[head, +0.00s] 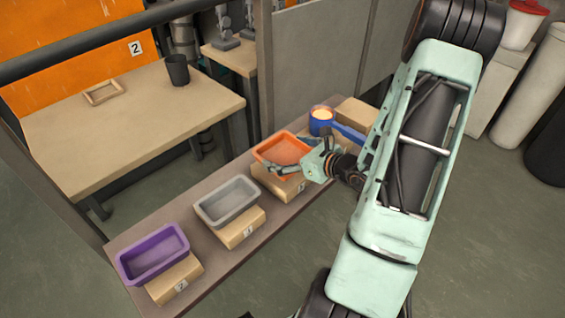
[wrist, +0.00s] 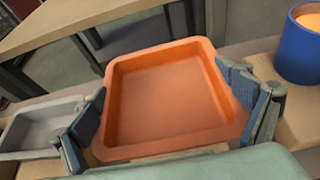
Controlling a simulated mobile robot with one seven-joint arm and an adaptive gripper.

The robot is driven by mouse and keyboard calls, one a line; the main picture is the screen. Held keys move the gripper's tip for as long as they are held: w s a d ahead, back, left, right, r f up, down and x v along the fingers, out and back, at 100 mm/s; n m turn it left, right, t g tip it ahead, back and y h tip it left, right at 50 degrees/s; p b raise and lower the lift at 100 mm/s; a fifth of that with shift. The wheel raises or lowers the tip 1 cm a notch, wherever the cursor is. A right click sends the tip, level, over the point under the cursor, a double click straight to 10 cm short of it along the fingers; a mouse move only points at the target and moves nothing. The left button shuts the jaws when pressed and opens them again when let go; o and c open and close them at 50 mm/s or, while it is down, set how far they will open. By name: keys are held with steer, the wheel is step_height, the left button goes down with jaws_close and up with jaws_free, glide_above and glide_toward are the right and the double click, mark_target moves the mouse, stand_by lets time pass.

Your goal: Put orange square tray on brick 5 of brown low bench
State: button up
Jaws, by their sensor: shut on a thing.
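The orange square tray (head: 283,147) is empty and looks level, over or on a tan brick (head: 280,183) of the brown low bench (head: 222,252). I cannot tell whether it touches that brick. My gripper (head: 290,156) is shut on the tray, and in the wrist view its fingers (wrist: 168,112) press the tray's left and right sides (wrist: 165,95). Another tan brick (head: 356,111) at the bench's far end looks bare in its visible part. Brick numbers are too small to read surely.
A grey tray (head: 227,201) and a purple tray (head: 152,254) stand on nearer bricks. A blue pan (head: 320,124) with orange contents stands just beyond the orange tray, its handle pointing toward my arm. A table (head: 130,125) with a dark cup (head: 177,71) stands behind.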

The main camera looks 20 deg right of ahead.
mark_target(286, 161)
steer(key=shift+w+a+f, duration=0.15)
steer(key=shift+w+f, duration=0.15)
steer(key=shift+f, duration=0.05)
steer(key=shift+f+b, duration=0.65)
steer(key=shift+f, duration=0.85)
steer(key=shift+f, duration=0.25)
steer(key=o, duration=1.1)
steer(key=shift+r, duration=0.1)
